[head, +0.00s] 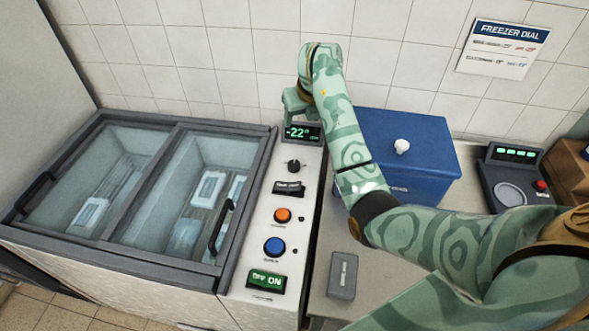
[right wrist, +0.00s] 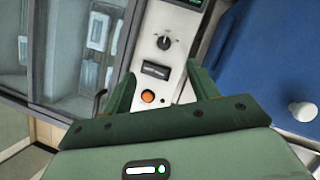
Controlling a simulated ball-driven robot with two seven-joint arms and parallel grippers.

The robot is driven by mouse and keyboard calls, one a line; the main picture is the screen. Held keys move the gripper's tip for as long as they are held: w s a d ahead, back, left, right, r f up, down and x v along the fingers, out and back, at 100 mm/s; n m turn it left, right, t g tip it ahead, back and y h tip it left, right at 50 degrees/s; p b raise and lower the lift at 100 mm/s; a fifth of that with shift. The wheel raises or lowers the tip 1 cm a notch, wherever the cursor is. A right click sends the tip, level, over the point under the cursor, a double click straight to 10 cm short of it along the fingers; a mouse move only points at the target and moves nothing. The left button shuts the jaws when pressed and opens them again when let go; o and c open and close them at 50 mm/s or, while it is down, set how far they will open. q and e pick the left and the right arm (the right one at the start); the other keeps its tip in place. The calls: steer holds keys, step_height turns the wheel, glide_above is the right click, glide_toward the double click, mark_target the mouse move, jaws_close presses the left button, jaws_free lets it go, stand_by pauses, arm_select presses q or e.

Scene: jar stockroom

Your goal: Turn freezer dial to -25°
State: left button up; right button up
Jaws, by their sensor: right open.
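The freezer dial (head: 293,166) is a small black knob on the white control panel beside the freezer. The display (head: 303,132) above it reads -22° in green. My right gripper (head: 299,108) is above the display end of the panel, open and empty. In the right wrist view the dial (right wrist: 163,43) lies beyond the open fingertips (right wrist: 156,82), not between them, and the fingers appear not to touch it. Its pointer mark is too small to read. My left gripper is not in view.
The panel also holds a black switch (head: 289,188), an orange button (head: 282,215), a blue button (head: 274,246) and a green ON/OFF switch (head: 266,282). The glass-lidded freezer (head: 110,270) is left. A blue box (head: 425,150) stands right, near my arm.

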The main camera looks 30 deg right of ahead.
steer(key=b, duration=0.6)
glide_toward(294, 164)
steer(key=b+x, duration=0.6)
steer(key=x, duration=0.1)
steer(key=shift+w+f, duration=0.15)
steer(key=shift+f, duration=0.15)
steer(key=shift+w+d+f+b, duration=0.1)
steer(key=shift+w+f+b, duration=0.25)
steer(key=shift+f, duration=0.15)
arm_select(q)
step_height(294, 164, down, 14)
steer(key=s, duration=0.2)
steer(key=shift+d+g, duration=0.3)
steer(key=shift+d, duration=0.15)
arm_select(e)
steer(key=c, duration=1)
